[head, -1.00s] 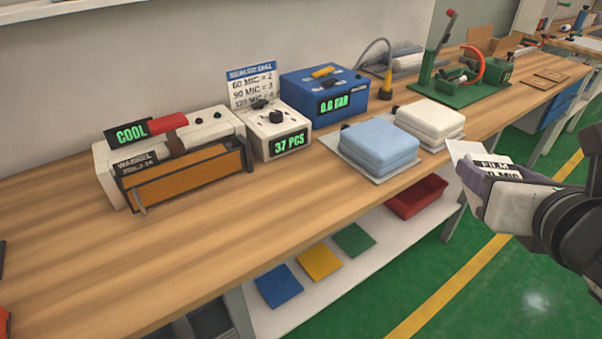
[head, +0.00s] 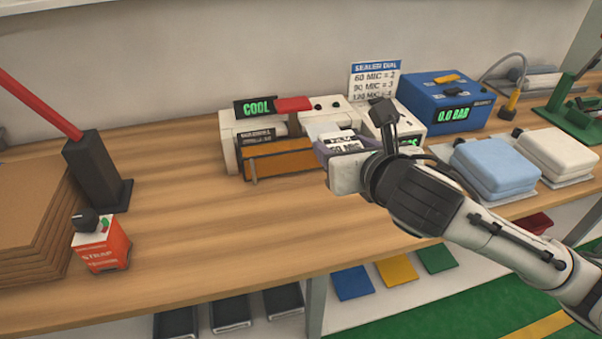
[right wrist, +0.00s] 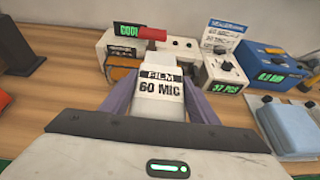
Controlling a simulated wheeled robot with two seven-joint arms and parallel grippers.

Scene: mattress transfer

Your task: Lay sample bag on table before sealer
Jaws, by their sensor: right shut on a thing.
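My right gripper (head: 338,148) is shut on a white sample bag (head: 344,142) and holds it above the table in front of the sealer. In the right wrist view the bag (right wrist: 160,88) sits between the two purple fingers and its label reads "FILM 60 MIC". The sealer (head: 232,140) is a white machine with a red handle, an orange front and a "COOL" display. It stands at the back of the wooden table (head: 200,205), and my gripper covers part of its right side. My left gripper is not in view.
A white counting box (head: 408,130) and a blue vacuum unit (head: 446,98) stand right of the sealer. Blue (head: 496,165) and white folded pads (head: 560,150) lie farther right. A red strap box (head: 100,245) and brown boards (head: 35,225) are at left.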

